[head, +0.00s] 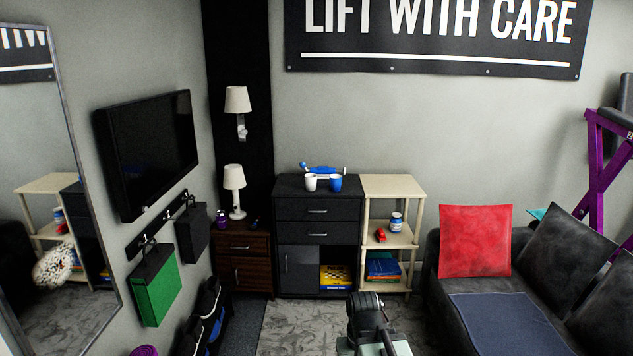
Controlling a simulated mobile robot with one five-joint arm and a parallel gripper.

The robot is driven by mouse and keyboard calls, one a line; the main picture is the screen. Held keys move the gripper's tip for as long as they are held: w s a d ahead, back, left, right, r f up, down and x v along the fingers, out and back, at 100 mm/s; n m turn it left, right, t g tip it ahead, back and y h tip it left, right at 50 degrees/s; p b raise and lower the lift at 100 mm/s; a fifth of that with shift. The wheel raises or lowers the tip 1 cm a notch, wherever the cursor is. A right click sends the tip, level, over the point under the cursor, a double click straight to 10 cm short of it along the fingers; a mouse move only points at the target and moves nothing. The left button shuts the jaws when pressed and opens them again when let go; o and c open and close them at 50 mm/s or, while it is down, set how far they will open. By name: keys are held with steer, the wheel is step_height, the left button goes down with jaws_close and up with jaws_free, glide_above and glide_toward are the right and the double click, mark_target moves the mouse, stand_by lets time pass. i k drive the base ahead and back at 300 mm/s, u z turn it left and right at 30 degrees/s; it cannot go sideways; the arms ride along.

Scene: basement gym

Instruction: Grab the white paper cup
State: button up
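A white paper cup (311,183) stands upright on top of the black dresser (318,210), near its front edge. A blue cup (336,183) stands just to its right, with a small gap or none; I cannot tell which. A blue and white object (322,170) lies behind both cups. My gripper (367,303) is at the bottom middle of the head view, on the near side of the dresser and well apart from the cup. Its fingers are too small and dark to tell whether they are open.
A cream shelf (392,187) with a jar (396,222) and a red item (380,235) adjoins the dresser. A dark couch (500,267) with a red pillow (475,240) is at right. A brown cabinet (244,262) with a lamp (234,180) is at left. Carpet before the dresser is clear.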

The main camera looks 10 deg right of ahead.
mark_target(310, 179)
steer(key=z, duration=0.15)
steer(key=i, duration=3.8)
steer(key=u, duration=4.05)
